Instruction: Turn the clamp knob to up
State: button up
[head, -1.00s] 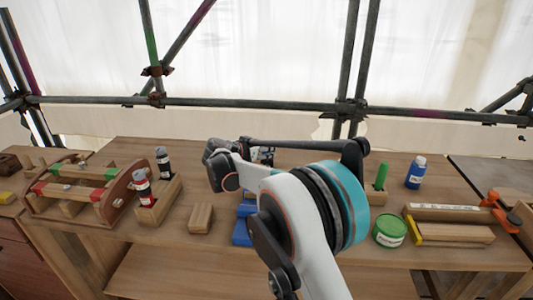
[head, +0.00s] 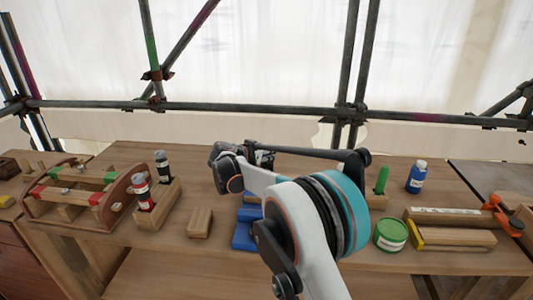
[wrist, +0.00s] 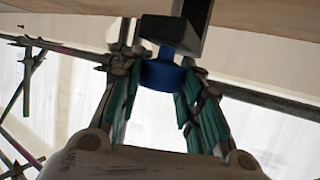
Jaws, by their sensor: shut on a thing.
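The blue knob (wrist: 162,74) shows in the wrist view between the fingers of my gripper (wrist: 163,82), under a dark grey bar. The fingers, with green pads, are closed on it from both sides. In the head view my arm hides the fingers and the knob. A blue part (head: 244,234) sits on the bench, partly hidden behind my arm; I cannot tell if it belongs to the clamp. Which way the knob points is not clear.
A wooden block (head: 200,222) lies left of the blue part. A wooden holder (head: 158,207) with bottles and a rack (head: 75,200) stand further left. A green tin (head: 390,235), a blue bottle (head: 416,176) and an orange clamp (head: 505,215) are on the right.

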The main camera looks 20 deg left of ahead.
jog(key=shift+y, duration=0.3)
jog(key=n+y+p, duration=0.1)
jog(key=n+y, duration=0.3)
jog(key=y, duration=0.1)
jog(key=shift+d+n+p, duration=0.15)
jog(key=shift+n+p, duration=0.2)
jog(key=shift+n, duration=0.05)
jog(key=shift+n+g+y+p, duration=0.4)
jog(key=shift+n+y, duration=1.2)
jog(key=shift+y, duration=0.3)
jog(key=shift+n+g+y+p, duration=0.45)
jog(key=shift+n+g+y, duration=0.85)
jog(key=shift+n+y, duration=0.55)
jog(key=n+g+y, duration=0.2)
jog(key=n+g, duration=0.1)
jog(key=n+g+y+p, duration=0.1)
jog(key=n+g+y, duration=0.1)
jog(key=n+g, duration=0.2)
jog(key=shift+w, duration=0.15)
jog(key=shift+f+n+g, duration=0.1)
jog(key=shift+n+g, duration=1.65)
jog(key=shift+g, duration=0.35)
jog(key=shift+n+g+h+b, duration=0.25)
jog(key=shift+n+g+b, duration=0.3)
jog(key=shift+n+g, duration=0.2)
jog(key=o, duration=1.1)
